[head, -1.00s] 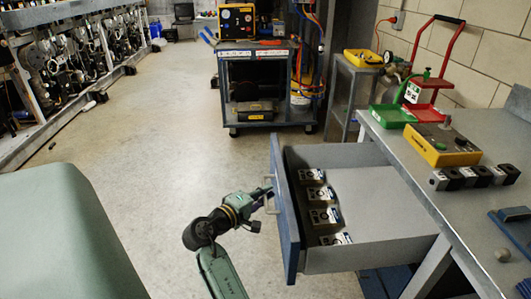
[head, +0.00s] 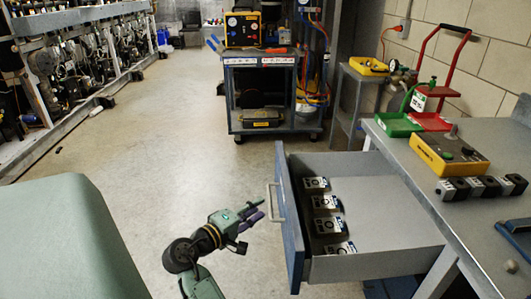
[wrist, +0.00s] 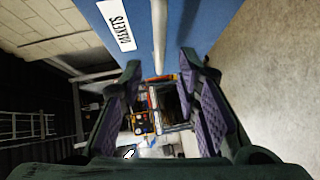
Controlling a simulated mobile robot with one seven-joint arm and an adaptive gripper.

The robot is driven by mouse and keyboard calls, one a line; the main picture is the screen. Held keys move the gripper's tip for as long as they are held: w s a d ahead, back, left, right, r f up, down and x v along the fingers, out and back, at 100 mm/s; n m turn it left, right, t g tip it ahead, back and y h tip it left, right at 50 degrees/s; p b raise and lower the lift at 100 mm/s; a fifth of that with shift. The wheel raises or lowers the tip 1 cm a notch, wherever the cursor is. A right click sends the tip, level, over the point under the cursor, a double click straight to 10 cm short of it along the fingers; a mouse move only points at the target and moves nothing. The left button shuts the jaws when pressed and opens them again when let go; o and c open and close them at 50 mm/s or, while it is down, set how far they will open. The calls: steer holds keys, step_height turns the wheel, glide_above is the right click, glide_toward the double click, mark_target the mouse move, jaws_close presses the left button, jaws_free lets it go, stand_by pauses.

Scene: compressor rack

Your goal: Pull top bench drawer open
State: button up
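The top bench drawer (head: 365,268) stands pulled out from the bench, with its blue front (head: 290,222) facing left. Several small dark parts with pale labels (head: 327,203) lie in it along the front. The drawer's bar handle (head: 272,202) shows on the outer face. My gripper (head: 258,214) is to the left of the handle, apart from it, with its fingers spread and nothing between them. In the wrist view the open fingers (wrist: 165,108) show with the handle bar (wrist: 159,38) ahead of them and a label reading "GASKETS" (wrist: 117,25) on the blue front.
The workbench (head: 490,140) at right holds a yellow box (head: 449,155), green and red trays (head: 398,124) and several small dark blocks. A tool cart (head: 262,95) stands at the back. Open floor (head: 170,130) lies left of the drawer.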

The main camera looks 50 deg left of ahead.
steer(key=s, duration=0.5)
steer(key=shift+s+d+r, duration=0.3)
steer(key=shift+d+r, duration=0.1)
